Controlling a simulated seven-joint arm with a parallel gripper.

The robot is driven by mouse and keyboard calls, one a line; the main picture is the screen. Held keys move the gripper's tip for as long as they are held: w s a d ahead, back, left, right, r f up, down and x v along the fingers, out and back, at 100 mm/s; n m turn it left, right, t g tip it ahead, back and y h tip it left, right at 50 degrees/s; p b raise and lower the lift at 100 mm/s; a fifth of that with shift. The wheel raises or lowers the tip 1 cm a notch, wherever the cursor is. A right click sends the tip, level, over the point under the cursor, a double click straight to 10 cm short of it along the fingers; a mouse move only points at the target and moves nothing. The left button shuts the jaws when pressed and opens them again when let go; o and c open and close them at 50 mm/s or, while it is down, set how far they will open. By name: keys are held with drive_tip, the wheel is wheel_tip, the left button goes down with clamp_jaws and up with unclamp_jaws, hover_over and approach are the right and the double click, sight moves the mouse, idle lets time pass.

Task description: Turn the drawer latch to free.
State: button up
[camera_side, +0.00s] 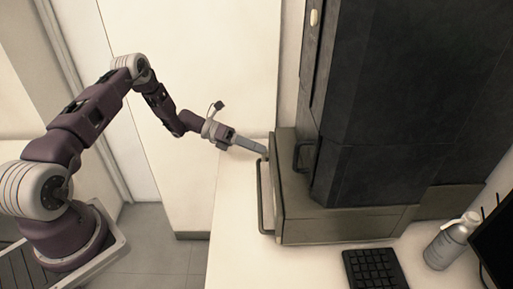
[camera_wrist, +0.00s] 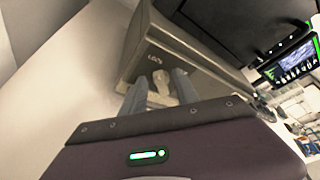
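The drawer unit (camera_side: 300,215) is a grey-brown box at the base of the dark microscope. Its front also shows in the wrist view (camera_wrist: 150,42). The drawer latch (camera_wrist: 161,80) is a small pale knob on that front, below a small dark marking. My gripper (camera_side: 265,151) reaches the upper part of the drawer front in the side view. In the wrist view its two grey fingers (camera_wrist: 159,88) stand apart, one on each side of the latch. I cannot tell whether they touch it. The latch is hidden in the side view.
A bar handle (camera_side: 263,197) sticks out of the drawer front, below my gripper. A smaller dark handle (camera_side: 303,155) is on the microscope body (camera_side: 400,100). A keyboard (camera_side: 375,269), a bottle (camera_side: 450,243) and a monitor (camera_side: 497,245) stand at the right. The white table (camera_side: 235,230) is clear at the left.

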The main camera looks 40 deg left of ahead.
clamp_jaws()
idle(0.3)
drive_tip(key=m, duration=0.1)
drive_tip(key=m+y, duration=0.1)
drive_tip(key=m+t, duration=0.1)
drive_tip(key=shift+s+d+r+y, duration=0.25)
drive_tip(key=shift+s+d+y, duration=0.05)
drive_tip(key=shift+d+y, duration=0.1)
drive_tip(key=m, duration=0.1)
drive_tip(key=m+y, duration=0.1)
drive_tip(key=m+t, duration=0.1)
drive_tip(key=shift+s+d+y, duration=0.3)
drive_tip(key=shift+y, duration=0.1)
drive_tip(key=m, duration=0.1)
drive_tip(key=m+t, duration=0.1)
drive_tip(key=m+t+y, duration=0.1)
drive_tip(key=shift+s+d+f+m, duration=0.1)
drive_tip(key=shift+s+d+m, duration=0.15)
drive_tip(key=shift+m, duration=0.05)
drive_tip(key=shift+s+d+f+m+t+y, duration=0.1)
drive_tip(key=shift+m+t+y, duration=0.25)
drive_tip(key=shift+m, duration=0.3)
drive_tip(key=shift+s+d+f+m+t+y, duration=0.1)
drive_tip(key=shift+m+t+y, duration=0.05)
drive_tip(key=shift+m+t, duration=0.4)
drive_tip(key=shift+m, duration=0.3)
drive_tip(key=shift+w, duration=0.1)
